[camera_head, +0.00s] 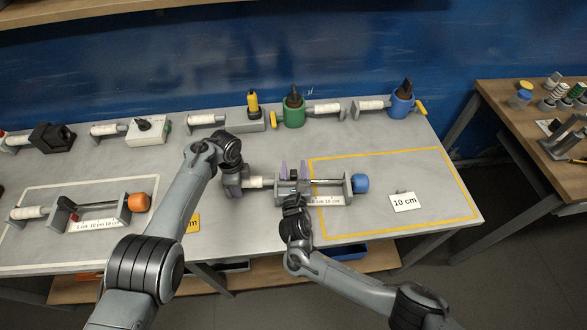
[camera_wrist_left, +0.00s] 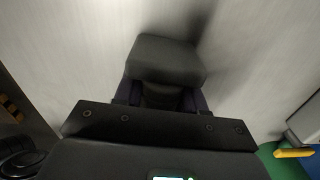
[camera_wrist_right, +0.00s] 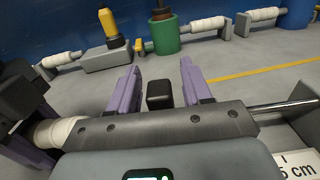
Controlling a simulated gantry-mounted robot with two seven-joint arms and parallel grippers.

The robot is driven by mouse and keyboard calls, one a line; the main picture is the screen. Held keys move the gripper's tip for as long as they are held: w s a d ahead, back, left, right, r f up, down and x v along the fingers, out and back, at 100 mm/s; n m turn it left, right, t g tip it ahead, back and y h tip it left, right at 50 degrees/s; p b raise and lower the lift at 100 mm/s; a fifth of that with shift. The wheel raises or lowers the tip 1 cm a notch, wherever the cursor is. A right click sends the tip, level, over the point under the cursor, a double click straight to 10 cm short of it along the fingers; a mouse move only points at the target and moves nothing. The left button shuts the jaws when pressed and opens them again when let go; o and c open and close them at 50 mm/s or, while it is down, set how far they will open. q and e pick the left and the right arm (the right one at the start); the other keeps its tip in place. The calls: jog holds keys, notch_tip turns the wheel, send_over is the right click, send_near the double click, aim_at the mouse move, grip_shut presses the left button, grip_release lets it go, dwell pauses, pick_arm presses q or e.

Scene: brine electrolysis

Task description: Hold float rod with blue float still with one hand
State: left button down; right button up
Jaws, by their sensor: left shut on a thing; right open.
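The float rod (camera_head: 326,182) lies along the table with the blue float (camera_head: 361,183) at its right end and a white wrapped grip (camera_head: 257,182) at its left. My left gripper (camera_head: 234,180) is shut on the rod's left end; a dark grey block (camera_wrist_left: 165,60) shows between its fingers in the left wrist view. My right gripper (camera_wrist_right: 158,80) is open, its purple fingers on either side of a small black block (camera_wrist_right: 160,96) on the rod assembly. I cannot tell whether they touch it. The right wrist view also shows the white grip (camera_wrist_right: 55,132); the blue float is outside it.
A similar rod with an orange float (camera_head: 139,202) lies at the left. A "10 cm" card (camera_head: 404,202) lies inside the yellow outline at the right. Green (camera_head: 294,113) and blue (camera_head: 401,106) holders stand along the back. The outlined area's right part is mostly clear.

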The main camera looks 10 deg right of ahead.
grip_shut()
dwell(0.3)
jog(key=d, duration=0.4)
jog(key=s+d, duration=0.1)
jog(key=d, duration=0.2)
jog(key=shift+d, duration=0.1)
jog(key=shift+w, duration=0.1)
grip_release()
